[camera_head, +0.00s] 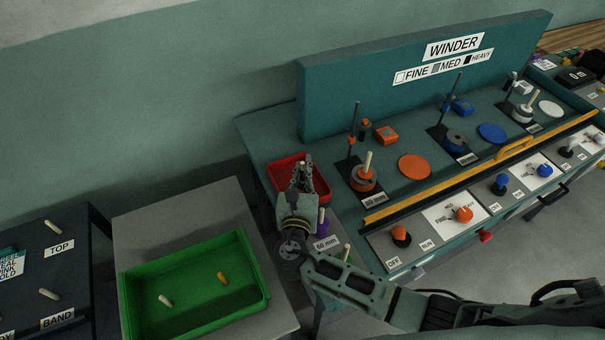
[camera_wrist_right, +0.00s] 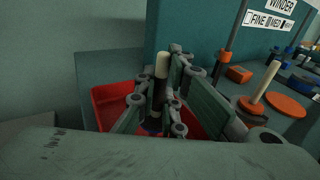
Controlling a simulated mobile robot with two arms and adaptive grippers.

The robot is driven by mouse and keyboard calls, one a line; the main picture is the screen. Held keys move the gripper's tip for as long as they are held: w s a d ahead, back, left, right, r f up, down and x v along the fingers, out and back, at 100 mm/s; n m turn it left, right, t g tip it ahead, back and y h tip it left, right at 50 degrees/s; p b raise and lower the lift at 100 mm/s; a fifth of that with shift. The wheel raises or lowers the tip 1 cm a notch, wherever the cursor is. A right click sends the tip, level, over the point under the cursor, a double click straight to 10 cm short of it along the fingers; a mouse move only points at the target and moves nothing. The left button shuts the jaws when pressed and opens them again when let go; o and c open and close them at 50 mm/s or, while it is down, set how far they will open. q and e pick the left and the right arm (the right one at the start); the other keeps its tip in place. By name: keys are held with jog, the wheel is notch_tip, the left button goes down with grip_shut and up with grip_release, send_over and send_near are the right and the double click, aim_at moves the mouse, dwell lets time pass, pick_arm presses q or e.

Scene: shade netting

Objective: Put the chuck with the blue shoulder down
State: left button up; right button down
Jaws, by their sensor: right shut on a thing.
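My right gripper (camera_head: 299,180) is shut on an upright chuck, over or inside the red tray (camera_head: 318,180) at the left end of the winder bench. In the right wrist view, the chuck (camera_wrist_right: 162,66) has a pale top and a dark part between the fingers (camera_wrist_right: 160,98). A bit of blue shows low between the fingers, partly hidden. The red tray (camera_wrist_right: 106,100) is behind and below the fingers in that view. I cannot tell whether the chuck touches the tray floor. My left gripper is not in view.
A purple piece (camera_head: 322,226) stands by the 60 mm label, close to my right gripper. An orange-based post (camera_head: 364,178) with a pale peg stands right of the tray. A green tray (camera_head: 262,268) with two small pegs sits on the grey table at left.

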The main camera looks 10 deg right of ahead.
jog(key=shift+f, duration=0.4)
jog(key=shift+f, duration=0.15)
jog(key=c, duration=1.9)
grip_release()
jog(key=shift+o, duration=0.2)
jog(key=shift+r, duration=0.2)
jog(key=shift+s+a+f, duration=0.1)
jog(key=shift+s+f, duration=0.05)
jog(key=shift+s, duration=0.15)
jog(key=b+v, duration=0.1)
jog(key=v, duration=1)
jog(key=shift+s+a, duration=0.1)
jog(key=shift+s, duration=0.05)
